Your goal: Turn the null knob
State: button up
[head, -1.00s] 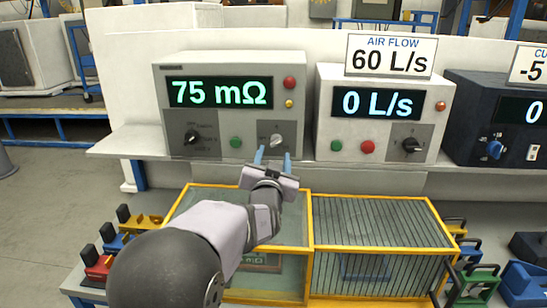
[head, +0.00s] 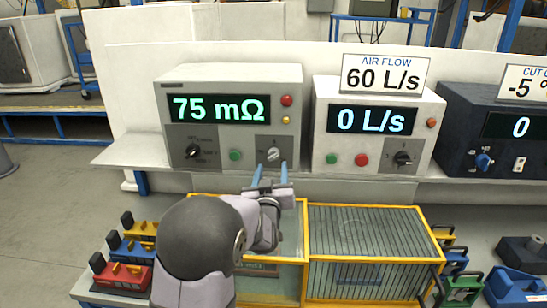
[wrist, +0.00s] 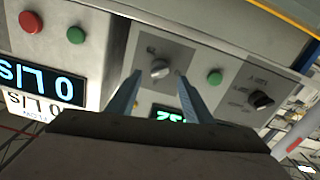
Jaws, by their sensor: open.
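The left instrument box (head: 285,79) is grey and its display reads 75 mΩ. A small silver knob (head: 273,154), seemingly the null knob, sits on the lower right of its front panel. The knob also shows in the wrist view (wrist: 160,69), between and just beyond the fingertips. My gripper (head: 270,170) is open, with its two blue fingers pointing at the panel just below the knob in the head view. In the wrist view the gripper (wrist: 155,80) has one finger to each side of the knob, with nothing held. I cannot tell whether a finger touches it.
A black knob (head: 193,151) and a green button (head: 235,155) are on the same panel. The airflow box (head: 420,120) stands close to the right, on the same white shelf (head: 130,155). A yellow-framed cage (head: 375,205) lies below the shelf.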

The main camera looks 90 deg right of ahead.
aim_at(274, 159)
jog(key=shift+d+p, duration=1.6)
jog(key=shift+d, duration=1.7)
jog(key=c, duration=1)
